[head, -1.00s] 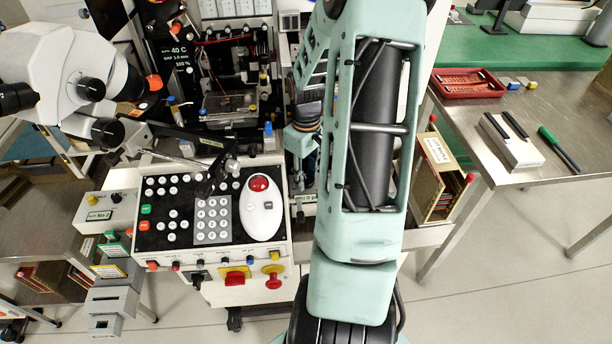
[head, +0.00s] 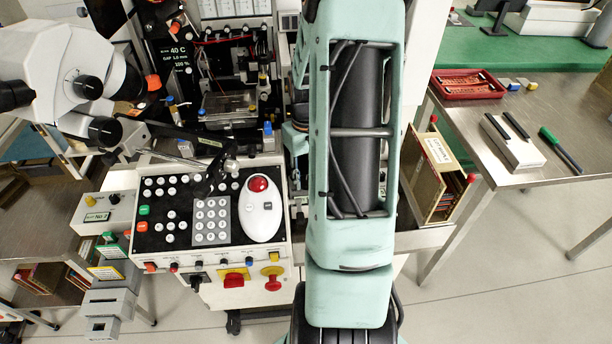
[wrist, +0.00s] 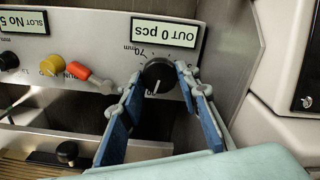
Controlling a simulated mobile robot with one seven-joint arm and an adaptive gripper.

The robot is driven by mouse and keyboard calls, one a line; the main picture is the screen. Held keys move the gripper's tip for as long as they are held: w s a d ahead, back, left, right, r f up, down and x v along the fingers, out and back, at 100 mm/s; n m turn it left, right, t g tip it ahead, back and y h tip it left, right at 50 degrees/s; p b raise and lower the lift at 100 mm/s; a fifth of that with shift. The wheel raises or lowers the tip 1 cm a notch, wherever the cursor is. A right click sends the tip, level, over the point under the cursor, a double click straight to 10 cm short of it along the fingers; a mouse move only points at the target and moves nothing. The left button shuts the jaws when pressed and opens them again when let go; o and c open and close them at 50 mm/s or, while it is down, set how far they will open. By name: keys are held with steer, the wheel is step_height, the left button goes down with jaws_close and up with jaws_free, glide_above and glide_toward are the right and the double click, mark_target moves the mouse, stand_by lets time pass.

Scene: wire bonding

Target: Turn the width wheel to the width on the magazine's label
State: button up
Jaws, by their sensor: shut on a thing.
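The width wheel (wrist: 158,74) is a black round knob with a white pointer line, on a pale panel in the wrist view. A "70 mm" scale mark shows beside it, upside down. My gripper (wrist: 157,82) has blue finger pads, one on each side of the wheel, and is shut on it. The pointer runs downward in the picture. In the head view my arm hides the wheel and gripper. A wooden magazine (head: 423,185) with a pale label (head: 439,152) stands right of my arm; I cannot read its width.
A display (wrist: 166,32) reading "OUT 0 pcs" is by the wheel. A yellow knob (wrist: 52,65) and an orange-red one (wrist: 78,70) sit left of it. A pale housing (wrist: 290,90) stands close on the right. A keypad console (head: 212,215) is left of my arm.

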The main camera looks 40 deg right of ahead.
steer(key=o, duration=1.2)
steer(key=shift+c, duration=0.2)
step_height(320, 180, up, 12)
